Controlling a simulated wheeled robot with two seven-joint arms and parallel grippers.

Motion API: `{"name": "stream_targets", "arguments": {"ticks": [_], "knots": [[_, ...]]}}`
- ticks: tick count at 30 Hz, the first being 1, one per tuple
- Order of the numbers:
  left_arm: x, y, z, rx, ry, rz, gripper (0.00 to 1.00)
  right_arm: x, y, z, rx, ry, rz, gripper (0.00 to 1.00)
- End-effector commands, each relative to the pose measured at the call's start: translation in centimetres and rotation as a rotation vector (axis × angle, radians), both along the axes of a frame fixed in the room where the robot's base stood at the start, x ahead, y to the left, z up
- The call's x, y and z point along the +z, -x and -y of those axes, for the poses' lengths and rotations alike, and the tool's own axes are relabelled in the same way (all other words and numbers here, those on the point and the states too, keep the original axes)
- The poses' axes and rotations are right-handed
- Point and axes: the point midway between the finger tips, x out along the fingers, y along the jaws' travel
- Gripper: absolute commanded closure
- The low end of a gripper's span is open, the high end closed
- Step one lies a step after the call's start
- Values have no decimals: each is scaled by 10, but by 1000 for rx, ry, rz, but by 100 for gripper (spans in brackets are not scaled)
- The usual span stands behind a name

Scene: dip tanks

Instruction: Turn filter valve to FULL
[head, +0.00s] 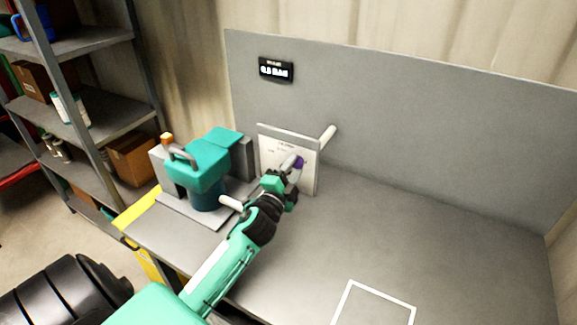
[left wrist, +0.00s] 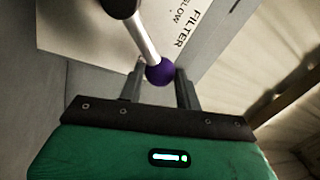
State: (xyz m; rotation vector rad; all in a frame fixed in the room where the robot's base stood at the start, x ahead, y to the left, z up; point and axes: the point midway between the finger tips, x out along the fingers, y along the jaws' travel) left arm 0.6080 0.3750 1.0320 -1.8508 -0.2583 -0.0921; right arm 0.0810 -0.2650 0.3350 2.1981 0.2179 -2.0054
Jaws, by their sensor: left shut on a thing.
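The filter valve has a white plate (head: 279,147) standing upright on the grey bench, with a metal lever ending in a purple knob (head: 299,162). In the left wrist view the lever (left wrist: 143,36) runs down to the purple knob (left wrist: 160,72), and the plate (left wrist: 80,28) carries the words FILTER and SLOW. My left gripper (left wrist: 160,85) is shut on the purple knob, with a finger on each side of it. In the head view my left gripper (head: 287,178) is in front of the plate and partly covers the valve. A FULL mark is not readable. My right gripper is not in view.
A teal pump-like unit (head: 208,165) with a handle stands left of the plate. A white pipe (head: 327,137) sticks out behind the plate. A small display (head: 276,69) is on the back panel. A white square outline (head: 373,305) marks clear bench at the front right.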

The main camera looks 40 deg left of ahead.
Motion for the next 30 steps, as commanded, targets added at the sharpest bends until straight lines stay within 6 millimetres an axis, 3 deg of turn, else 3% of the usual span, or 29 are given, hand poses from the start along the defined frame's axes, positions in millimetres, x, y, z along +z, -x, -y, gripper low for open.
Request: {"name": "stream_targets", "arguments": {"ticks": [9,24,25,27,30], "knots": [[-7,-1,7,-2,-107,-13,100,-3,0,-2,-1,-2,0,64],[-9,-1,8,-2,-125,-17,100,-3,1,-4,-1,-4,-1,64],[-9,-1,8,-1,-124,-17,62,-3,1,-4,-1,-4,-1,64],[-9,-1,8,-1,-123,-17,48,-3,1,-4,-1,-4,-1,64],[-9,-1,8,-1,-123,-16,45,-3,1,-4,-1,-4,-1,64]]}}
